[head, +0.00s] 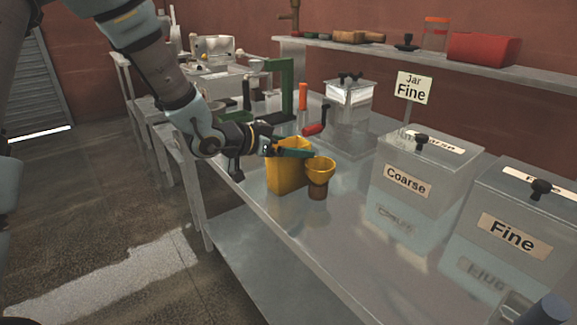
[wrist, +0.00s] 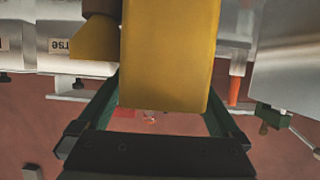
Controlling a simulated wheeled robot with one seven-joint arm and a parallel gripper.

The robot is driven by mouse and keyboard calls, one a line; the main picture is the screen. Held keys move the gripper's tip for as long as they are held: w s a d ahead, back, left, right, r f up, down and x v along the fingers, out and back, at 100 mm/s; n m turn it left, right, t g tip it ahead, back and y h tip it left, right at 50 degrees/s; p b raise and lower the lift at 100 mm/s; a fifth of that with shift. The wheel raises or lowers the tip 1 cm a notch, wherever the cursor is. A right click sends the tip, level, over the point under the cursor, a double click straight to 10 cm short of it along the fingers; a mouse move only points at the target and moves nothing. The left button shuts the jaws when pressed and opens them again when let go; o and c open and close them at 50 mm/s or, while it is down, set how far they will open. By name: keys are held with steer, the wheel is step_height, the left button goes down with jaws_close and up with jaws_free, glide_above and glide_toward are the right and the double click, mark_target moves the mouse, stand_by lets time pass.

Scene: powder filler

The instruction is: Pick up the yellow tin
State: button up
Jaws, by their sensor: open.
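The yellow tin (head: 288,178) stands upright on the metal table, near its front edge. My gripper (head: 293,152) is at the top of the tin, its green fingers level with the upper part. In the wrist view the tin (wrist: 170,55) fills the gap between the two open fingers, one on each side. I cannot tell whether either finger touches it. The far part of the tin is cut off by the wrist picture's edge.
A yellow funnel (head: 320,172) on a brown jar stands close to the tin's right. Clear bins labelled Coarse (head: 408,182) and Fine (head: 513,235) stand further right. A green stand (head: 287,92) and a red-handled tool (head: 316,127) are behind.

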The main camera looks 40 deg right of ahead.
steer(key=shift+x, duration=0.85)
steer(key=shift+c, duration=0.2)
jaws_close()
